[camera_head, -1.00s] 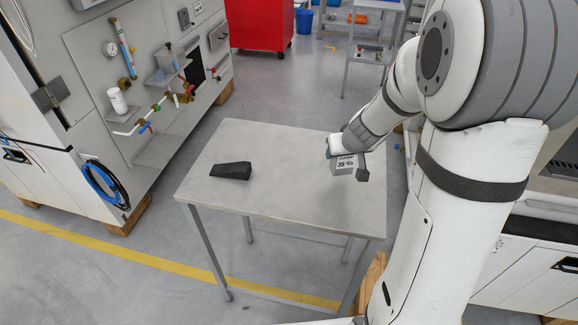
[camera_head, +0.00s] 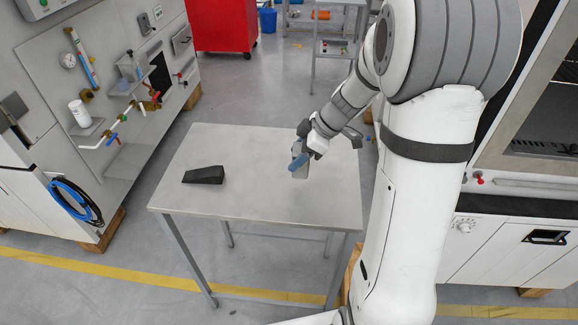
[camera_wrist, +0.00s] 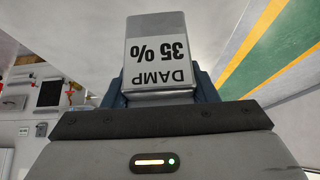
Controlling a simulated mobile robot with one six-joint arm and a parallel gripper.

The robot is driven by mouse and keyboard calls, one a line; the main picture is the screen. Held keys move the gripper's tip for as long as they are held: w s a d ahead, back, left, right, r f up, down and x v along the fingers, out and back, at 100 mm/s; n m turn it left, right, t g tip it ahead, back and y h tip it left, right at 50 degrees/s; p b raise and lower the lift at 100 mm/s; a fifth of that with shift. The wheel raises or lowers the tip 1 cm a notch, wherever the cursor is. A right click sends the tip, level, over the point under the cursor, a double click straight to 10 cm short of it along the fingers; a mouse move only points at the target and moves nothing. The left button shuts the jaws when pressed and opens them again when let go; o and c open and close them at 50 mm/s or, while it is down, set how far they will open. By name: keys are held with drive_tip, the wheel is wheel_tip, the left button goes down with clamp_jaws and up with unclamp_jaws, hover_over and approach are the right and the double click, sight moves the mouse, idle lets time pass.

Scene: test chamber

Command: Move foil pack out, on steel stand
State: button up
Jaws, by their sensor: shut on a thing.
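The foil pack is a small grey block with a white label reading "DAMP 35 %", upside down in the wrist view (camera_wrist: 158,55). My gripper (camera_head: 300,158) is shut on it, with blue fingers on both sides of the pack. In the head view, the pack's grey lower part (camera_head: 301,172) shows below the fingers, and its label is hidden. The steel stand (camera_head: 260,200) is a grey table with thin legs. The pack is over the right part of its top; I cannot tell whether it touches.
A black wedge (camera_head: 204,175) lies on the stand's left part. The top between wedge and gripper is clear. A panel with valves and pipes (camera_head: 110,90) stands at left, a white cabinet (camera_head: 510,255) at right. A red cabinet (camera_head: 225,25) stands behind.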

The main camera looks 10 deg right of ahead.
drive_tip(key=shift+f, duration=2.6)
drive_tip(key=shift+f, duration=0.2)
drive_tip(key=o, duration=1.1)
drive_tip(key=shift+r, duration=0.1)
drive_tip(key=shift+o, duration=0.2)
